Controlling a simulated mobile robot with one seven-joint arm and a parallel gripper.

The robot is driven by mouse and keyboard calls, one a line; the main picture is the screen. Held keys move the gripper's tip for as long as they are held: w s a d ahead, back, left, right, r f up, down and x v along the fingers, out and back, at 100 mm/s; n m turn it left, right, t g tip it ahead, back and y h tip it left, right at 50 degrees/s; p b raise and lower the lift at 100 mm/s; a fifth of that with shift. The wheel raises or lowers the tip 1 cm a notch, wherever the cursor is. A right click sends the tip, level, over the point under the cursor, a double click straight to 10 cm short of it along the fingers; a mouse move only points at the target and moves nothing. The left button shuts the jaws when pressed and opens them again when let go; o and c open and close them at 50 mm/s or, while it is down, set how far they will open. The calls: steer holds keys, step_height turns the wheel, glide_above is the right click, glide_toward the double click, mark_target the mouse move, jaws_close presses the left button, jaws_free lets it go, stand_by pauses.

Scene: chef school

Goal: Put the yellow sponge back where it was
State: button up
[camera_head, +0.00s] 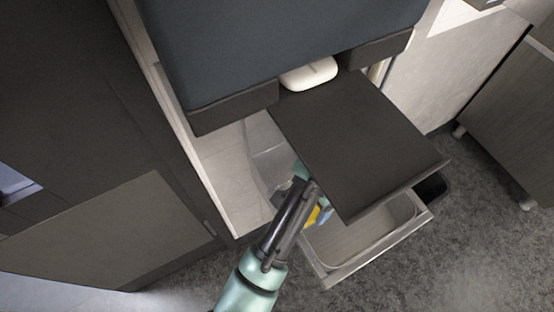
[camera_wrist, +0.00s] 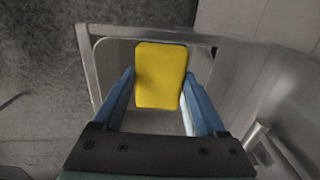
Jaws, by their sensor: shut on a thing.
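The yellow sponge (camera_wrist: 160,76) is a rounded rectangular block. In the wrist view it sits between the two blue fingers of my gripper (camera_wrist: 158,95), which is shut on it. In the head view only a small yellow patch of the sponge (camera_head: 312,216) shows beside my gripper (camera_head: 322,213). The rest is hidden by my arm. The gripper is at the left side of an open metal-framed drawer (camera_head: 333,275), partly under a dark board. In the wrist view the sponge appears over the drawer's interior, with the drawer rim (camera_wrist: 262,46) around it. Its height above the drawer floor is unclear.
A dark flat board (camera_head: 360,145) juts out above the drawer and covers part of it. A white rounded object (camera_head: 309,74) sits at the board's back edge. Dark cabinet fronts (camera_head: 110,235) stand to the left. Grey floor (camera_head: 470,240) is clear at the right.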

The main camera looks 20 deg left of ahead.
steer(key=w+a+b, duration=0.8)
steer(key=w+a, duration=0.3)
steer(key=f, duration=0.6)
steer(key=shift+s+d+f+p, duration=0.15)
steer(key=shift+s+f+p, duration=0.1)
steer(key=shift+p, duration=0.15)
steer(key=shift+w+f, duration=0.2)
steer(key=shift+f, duration=0.1)
steer(key=o, duration=1.1)
steer(key=shift+f, duration=0.1)
steer(key=shift+o, duration=0.2)
step_height(320, 180, up, 8)
steer(key=shift+f, duration=0.15)
